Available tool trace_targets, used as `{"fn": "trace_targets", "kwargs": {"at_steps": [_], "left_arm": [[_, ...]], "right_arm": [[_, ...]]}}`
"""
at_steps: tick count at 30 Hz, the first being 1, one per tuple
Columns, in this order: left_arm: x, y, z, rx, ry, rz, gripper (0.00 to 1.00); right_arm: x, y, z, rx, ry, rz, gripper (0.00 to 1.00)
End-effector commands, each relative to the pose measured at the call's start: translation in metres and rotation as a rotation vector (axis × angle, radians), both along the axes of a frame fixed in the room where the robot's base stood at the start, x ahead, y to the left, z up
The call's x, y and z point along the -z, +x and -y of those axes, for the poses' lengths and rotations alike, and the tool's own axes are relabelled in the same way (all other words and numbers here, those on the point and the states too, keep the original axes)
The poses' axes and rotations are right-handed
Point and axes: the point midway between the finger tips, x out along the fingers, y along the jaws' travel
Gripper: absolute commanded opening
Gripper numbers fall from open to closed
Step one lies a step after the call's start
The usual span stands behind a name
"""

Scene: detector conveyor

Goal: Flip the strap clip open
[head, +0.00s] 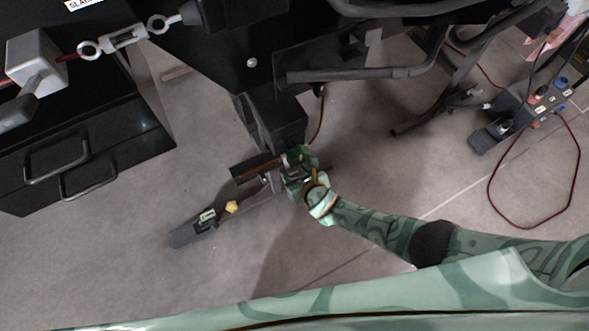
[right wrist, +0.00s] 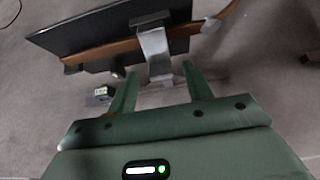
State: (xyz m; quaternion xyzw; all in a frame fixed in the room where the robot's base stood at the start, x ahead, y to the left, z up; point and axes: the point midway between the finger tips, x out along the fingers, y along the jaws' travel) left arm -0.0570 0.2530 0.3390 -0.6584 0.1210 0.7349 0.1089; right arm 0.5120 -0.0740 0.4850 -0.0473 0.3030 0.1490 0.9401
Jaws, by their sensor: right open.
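The strap clip (right wrist: 154,48) is a silver metal piece on a brown strap (right wrist: 100,54) that crosses a dark panel in the right wrist view. Its lower end hangs down toward the space between my fingers. My right gripper (right wrist: 160,84) is open, with one green finger on each side below the clip; I cannot tell whether either touches it. In the head view my right gripper (head: 293,165) is at the right end of the dark box with the brown strap (head: 258,167), and it hides most of the clip. My left gripper is not in view.
A dark pedal (head: 195,232) with a yellow knob (head: 232,207) lies on the floor below left. Black drawers (head: 80,160) stand at the left. Black metal bars (head: 365,75) hang above the gripper. A power strip (head: 525,115) with red cable is at the right.

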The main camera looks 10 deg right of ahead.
Motion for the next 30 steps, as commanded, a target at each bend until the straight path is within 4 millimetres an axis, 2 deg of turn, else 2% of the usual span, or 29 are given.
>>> {"fn": "trace_targets", "kwargs": {"at_steps": [1,6,15,21,30], "left_arm": [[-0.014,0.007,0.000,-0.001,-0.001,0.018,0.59],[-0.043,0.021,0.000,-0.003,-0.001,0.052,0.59],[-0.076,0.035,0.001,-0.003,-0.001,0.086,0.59],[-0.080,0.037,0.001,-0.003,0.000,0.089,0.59],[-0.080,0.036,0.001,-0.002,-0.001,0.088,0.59]], "right_arm": [[-0.018,-0.008,0.004,0.000,-0.002,0.007,0.51],[-0.048,-0.044,0.016,0.001,-0.001,0.008,0.51],[-0.080,-0.096,0.033,0.002,-0.001,0.005,0.51],[-0.084,-0.109,0.037,0.002,-0.002,0.002,0.51],[-0.083,-0.109,0.037,0.002,-0.002,0.001,0.51]]}}
